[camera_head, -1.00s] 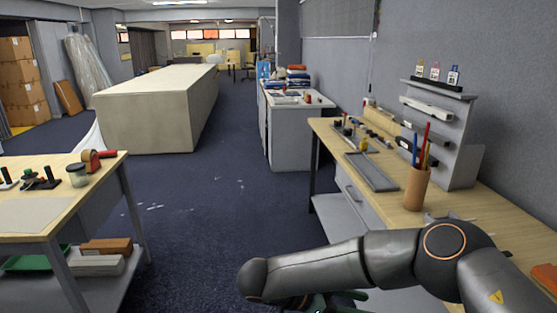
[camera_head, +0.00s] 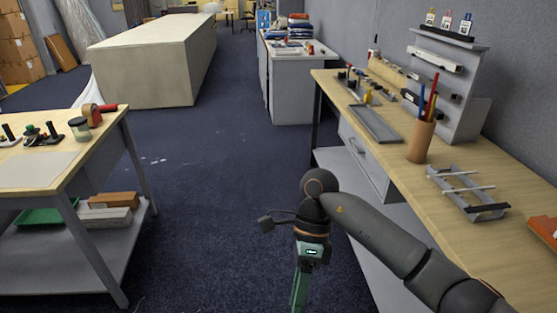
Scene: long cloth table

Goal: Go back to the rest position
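My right arm comes in from the lower right and bends down at the wrist. My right gripper (camera_head: 301,288) hangs below the wrist, over the floor between the two benches. It shows as a green part cut by the bottom edge, so its fingertips and opening are hidden. No held object shows. My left arm and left gripper are out of view.
On the right, a wooden bench (camera_head: 480,225) holds a pen cup (camera_head: 419,140), a grey tray (camera_head: 376,124) and a metal rack (camera_head: 467,192). On the left stands a shelved bench (camera_head: 40,170). A long cloth-covered table (camera_head: 150,70) is behind. Blue floor (camera_head: 200,210) lies clear between.

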